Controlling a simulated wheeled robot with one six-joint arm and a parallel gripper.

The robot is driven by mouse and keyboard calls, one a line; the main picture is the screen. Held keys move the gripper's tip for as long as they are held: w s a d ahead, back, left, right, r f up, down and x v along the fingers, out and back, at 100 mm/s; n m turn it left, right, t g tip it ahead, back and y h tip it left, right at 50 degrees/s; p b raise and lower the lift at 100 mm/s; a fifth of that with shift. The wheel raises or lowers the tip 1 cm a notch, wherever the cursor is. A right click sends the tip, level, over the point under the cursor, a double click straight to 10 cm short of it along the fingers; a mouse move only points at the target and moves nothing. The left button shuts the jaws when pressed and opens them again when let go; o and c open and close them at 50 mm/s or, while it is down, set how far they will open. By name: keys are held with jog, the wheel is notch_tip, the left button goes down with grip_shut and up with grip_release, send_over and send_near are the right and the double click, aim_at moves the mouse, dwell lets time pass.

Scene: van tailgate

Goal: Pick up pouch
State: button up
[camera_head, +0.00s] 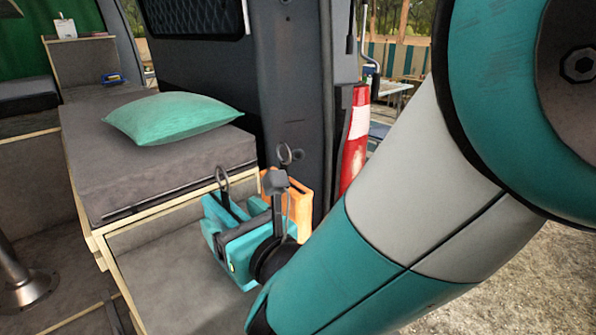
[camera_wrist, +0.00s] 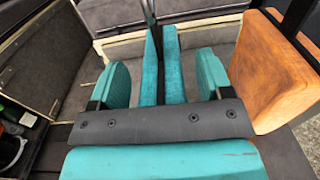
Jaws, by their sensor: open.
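A teal pouch-like object with a black loop on top (camera_head: 222,207) stands on the grey ledge in the head view. In the wrist view it shows as narrow upright teal panels (camera_wrist: 174,68) with a dark strip between them. I take this to be the pouch. My gripper (camera_wrist: 161,80) is open, with one teal finger pad on either side of these panels and visible gaps at both sides. In the head view my gripper (camera_head: 243,245) is right by the object and partly hides it. The object's lower part is hidden.
An orange block-like item (camera_head: 298,205), also in the wrist view (camera_wrist: 275,72), stands close to my gripper's right. A green pillow (camera_head: 172,117) lies on the grey cushion (camera_head: 100,160) behind. The dark van door and a red-white cone (camera_head: 354,150) are beyond.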

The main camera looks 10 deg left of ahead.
jog(key=shift+d, duration=0.1)
jog(key=c, duration=1.3)
jog(key=shift+c, duration=0.2)
